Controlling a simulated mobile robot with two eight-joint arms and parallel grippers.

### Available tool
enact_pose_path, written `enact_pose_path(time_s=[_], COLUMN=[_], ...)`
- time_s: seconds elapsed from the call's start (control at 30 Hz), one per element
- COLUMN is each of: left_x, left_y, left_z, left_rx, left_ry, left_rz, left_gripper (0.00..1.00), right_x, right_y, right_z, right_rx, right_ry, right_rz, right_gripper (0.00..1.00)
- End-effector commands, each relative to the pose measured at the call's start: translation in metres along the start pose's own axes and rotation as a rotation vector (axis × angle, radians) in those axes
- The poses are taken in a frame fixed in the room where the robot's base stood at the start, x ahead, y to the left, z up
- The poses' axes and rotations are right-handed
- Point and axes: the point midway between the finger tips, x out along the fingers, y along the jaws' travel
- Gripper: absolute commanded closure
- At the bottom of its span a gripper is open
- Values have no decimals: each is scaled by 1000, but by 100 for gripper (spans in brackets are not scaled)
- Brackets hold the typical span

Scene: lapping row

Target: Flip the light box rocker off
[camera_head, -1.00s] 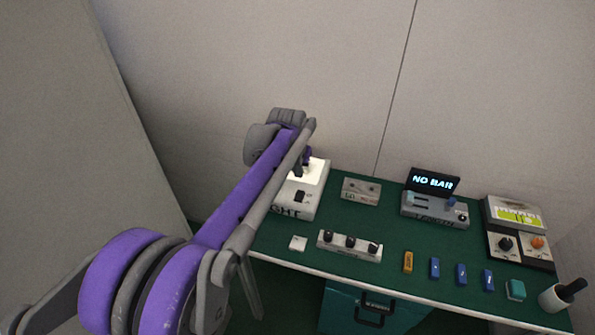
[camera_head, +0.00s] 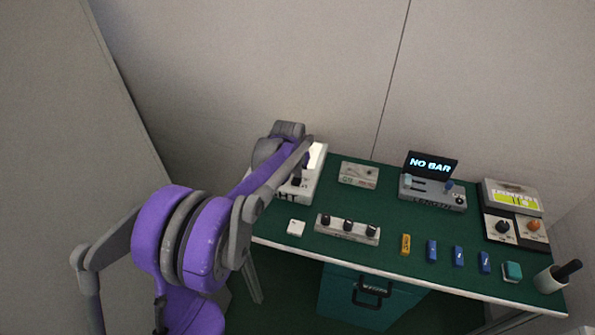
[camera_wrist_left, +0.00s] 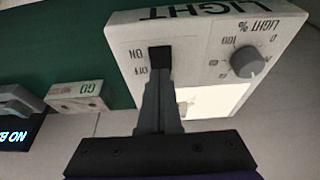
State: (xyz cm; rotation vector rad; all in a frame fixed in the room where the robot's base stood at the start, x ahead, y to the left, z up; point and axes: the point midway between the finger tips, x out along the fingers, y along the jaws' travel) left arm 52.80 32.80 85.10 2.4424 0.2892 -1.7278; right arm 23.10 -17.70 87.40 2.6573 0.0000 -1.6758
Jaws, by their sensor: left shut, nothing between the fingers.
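The white light box (camera_head: 315,172) stands at the left end of the green table, partly hidden behind my left arm. In the left wrist view, its face (camera_wrist_left: 205,45) carries LIGHT lettering, a dark rocker (camera_wrist_left: 160,57) between ON and OFF marks, a grey dial (camera_wrist_left: 246,62) and a bright, lit panel (camera_wrist_left: 215,100). My left gripper (camera_wrist_left: 159,88) is shut and empty, its fingertips right at the rocker's OFF-side end. I cannot tell whether they touch it. In the head view, my left gripper (camera_head: 298,181) is over the box and hides the rocker.
Right of the light box are a small grey GO box (camera_head: 359,175), a three-knob strip (camera_head: 347,229) and a unit showing NO BAR (camera_head: 431,166). A small white block (camera_head: 296,228) lies near the front edge. Bare green table (camera_head: 385,205) lies between them.

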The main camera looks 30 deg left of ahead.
Motion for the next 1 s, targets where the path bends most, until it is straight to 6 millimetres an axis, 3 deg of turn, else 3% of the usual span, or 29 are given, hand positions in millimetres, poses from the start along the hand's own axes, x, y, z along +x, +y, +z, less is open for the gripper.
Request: enact_pose_path(time_s=[0.1,1.0], left_x=[9,1], left_y=[0,0], left_z=[0,17], left_rx=[0,0], left_ry=[-3,-7], left_rz=[0,0], left_gripper=[100,100], right_x=[5,5], right_y=[0,0], right_z=[4,3], right_rx=[0,0], right_ry=[-2,-2], right_rz=[0,0], right_gripper=[50,50])
